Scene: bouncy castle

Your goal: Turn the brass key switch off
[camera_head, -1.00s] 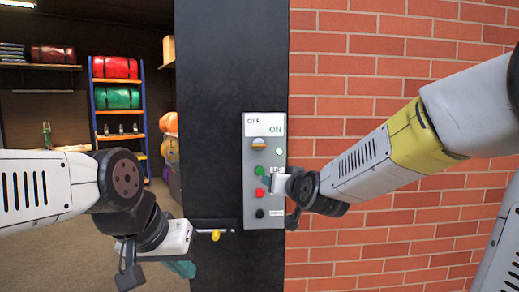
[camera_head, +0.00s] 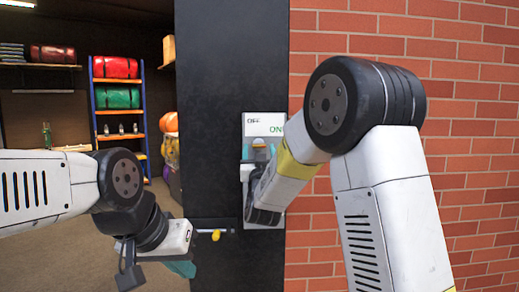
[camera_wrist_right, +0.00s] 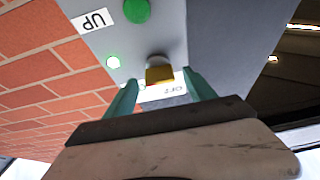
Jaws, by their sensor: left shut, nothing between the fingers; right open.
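The brass key switch (camera_wrist_right: 159,72) is on the grey control box and shows as a brass block between the two teal fingers of my right gripper (camera_wrist_right: 160,80) in the right wrist view. The fingers stand apart, one on each side of it; I cannot tell whether they touch it. In the head view the key switch (camera_head: 258,142) shows only slightly above my right gripper, below the label (camera_head: 263,124) reading OFF and ON. I cannot tell which way it is turned. My left gripper (camera_head: 182,268) is shut and empty, low and left of the box.
A green button (camera_wrist_right: 137,10) and a lit lamp (camera_wrist_right: 113,62) are near the key switch. The box hangs on a black post (camera_head: 215,100) beside a brick wall (camera_head: 460,200). A bolt with a brass knob (camera_head: 216,235) is low on the post, near my left gripper.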

